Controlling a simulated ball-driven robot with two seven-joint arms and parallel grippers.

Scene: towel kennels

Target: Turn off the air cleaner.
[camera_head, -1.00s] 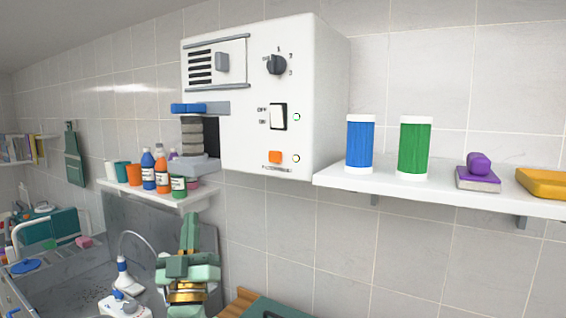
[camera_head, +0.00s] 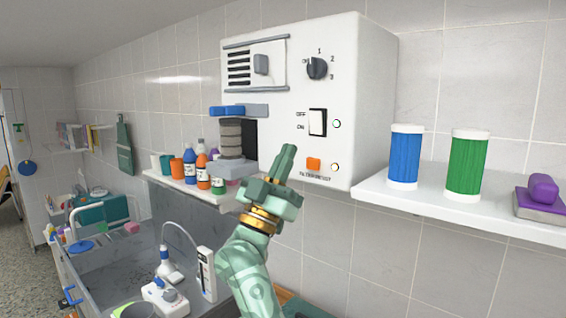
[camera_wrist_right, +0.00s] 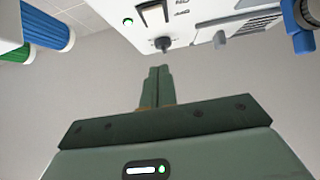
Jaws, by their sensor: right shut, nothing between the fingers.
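The air cleaner (camera_head: 290,110) is a white box on the tiled wall. Its front has a black-framed white rocker switch (camera_head: 317,122) marked OFF above ON, a dark dial (camera_head: 317,68), an orange button (camera_head: 313,164) and a small green-ringed light (camera_head: 337,124). The green light glows in the right wrist view (camera_wrist_right: 127,22), where the switch (camera_wrist_right: 153,14) is cut by the top edge. My right gripper (camera_head: 289,150) is shut and empty, its fingers pointing up, below and left of the switch. I see no clear contact with the box. My left gripper is out of view.
A grey filter column (camera_head: 231,138) stands at the box's left, above a shelf with bottles (camera_head: 203,175). A right-hand shelf (camera_head: 400,198) holds a blue canister (camera_head: 404,157) and a green canister (camera_head: 467,165). A sink counter (camera_head: 115,255) lies below left.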

